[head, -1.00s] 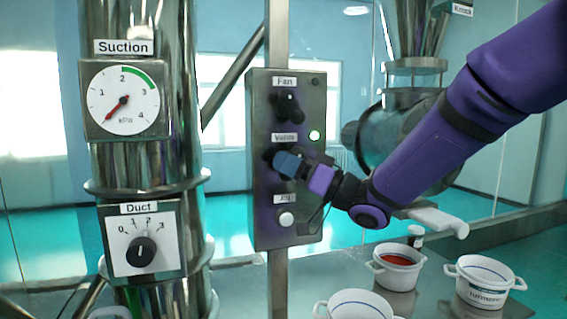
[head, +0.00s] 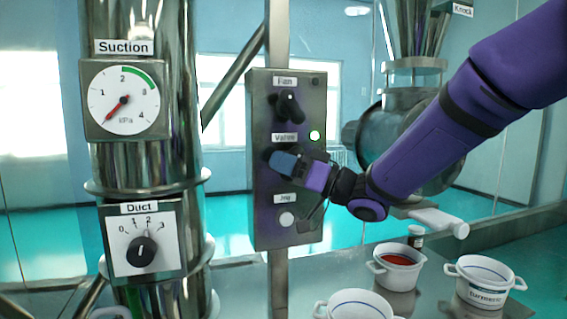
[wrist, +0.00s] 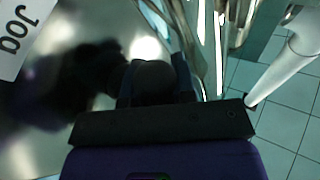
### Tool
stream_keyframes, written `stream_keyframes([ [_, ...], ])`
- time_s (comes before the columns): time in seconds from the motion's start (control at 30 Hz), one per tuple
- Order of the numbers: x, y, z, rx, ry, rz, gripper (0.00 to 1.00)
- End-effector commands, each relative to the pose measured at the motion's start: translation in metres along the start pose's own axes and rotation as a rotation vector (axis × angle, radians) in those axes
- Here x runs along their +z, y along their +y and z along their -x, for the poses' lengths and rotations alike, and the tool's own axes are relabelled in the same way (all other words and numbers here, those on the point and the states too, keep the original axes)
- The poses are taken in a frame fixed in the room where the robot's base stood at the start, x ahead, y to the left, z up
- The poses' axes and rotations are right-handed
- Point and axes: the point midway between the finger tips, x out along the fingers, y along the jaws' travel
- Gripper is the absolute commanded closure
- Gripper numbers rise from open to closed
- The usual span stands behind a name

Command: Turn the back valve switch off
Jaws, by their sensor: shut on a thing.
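The valve switch (head: 270,153) is a dark knob under the "Valve" label on the grey control box (head: 262,215). A green light (head: 315,135) glows at its upper right. My gripper (head: 279,161) is at this knob and mostly hides it, so its setting cannot be read in the head view. In the wrist view my gripper (wrist: 155,85) is shut on the dark, rounded knob (wrist: 153,78) against the shiny panel. The "Jog" label (wrist: 18,40) shows at the upper left there.
The fan knob (head: 289,104) is just above, and the white jog button (head: 286,219) just below. The Suction gauge (head: 123,99) and Duct dial (head: 142,250) are on the metal pipe to the left. White pots (head: 398,279) stand at the lower right.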

Motion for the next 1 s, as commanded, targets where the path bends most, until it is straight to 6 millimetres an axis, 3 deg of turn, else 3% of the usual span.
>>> stream_keyframes([
  [1.0, 0.0089, 0.0047, 0.0064, 0.027, -0.7, 0.469, 0.99],
])
